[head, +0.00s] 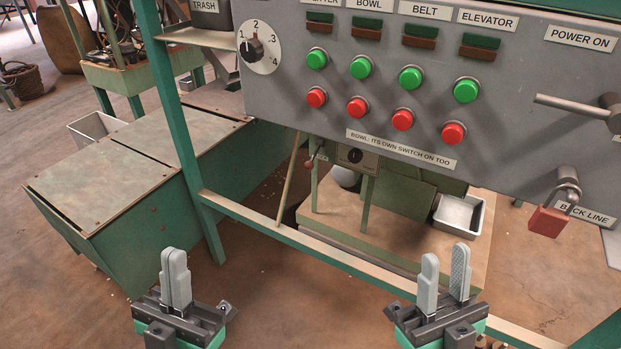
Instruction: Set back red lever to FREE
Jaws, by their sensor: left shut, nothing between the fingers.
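A small dark red lever or handle (308,163) shows below the panel, beside a small tag too small to read. I cannot tell its setting, and no FREE marking is legible. A red block (548,221) hangs from a metal fitting at the panel's lower right, partly over the BACK LINE label (584,213); it looks like a padlock. My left gripper (175,256) is shut and empty at the lower left, in front of the green bin and well away from both red things. My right gripper (445,258) is open and empty at the lower middle, left of and below the red block.
The grey control panel (290,95) has green and red buttons, switches, a dial (259,50) and a metal handle (575,103). A green frame rail (330,258) crosses in front of the lower machine. A metal tray (459,214) sits behind it. A lidded green bin (130,225) stands left.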

